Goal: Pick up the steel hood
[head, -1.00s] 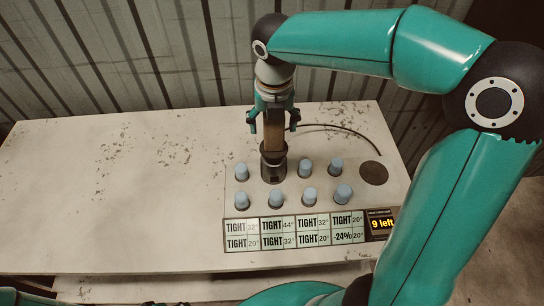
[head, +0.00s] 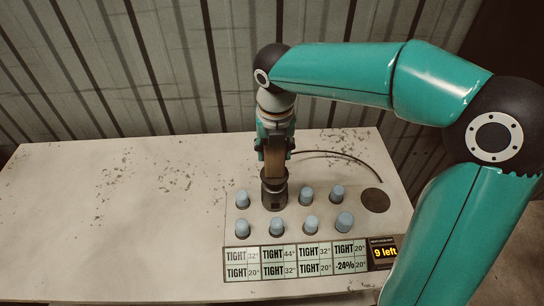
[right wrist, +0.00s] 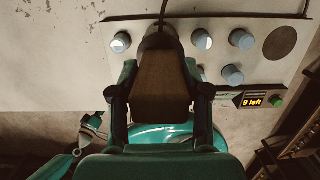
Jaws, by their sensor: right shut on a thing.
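The steel hood (head: 274,196) is a dark upright cylinder with a slotted side and a brown block-shaped grip on top. In the right wrist view the brown grip (right wrist: 161,82) fills the space between the fingers and hides most of the cylinder. Whether the hood's base touches the panel cannot be told for sure. Part of my left arm shows small at lower left in the right wrist view; its jaws are unclear.
Several blue-grey caps (head: 306,196) stand close around the hood. A label strip (head: 295,260) and a "9 left" display (head: 384,252) are in front. A dark disc (head: 375,200) and thin black cable (head: 335,153) lie right and behind. The table's left side (head: 110,220) is clear.

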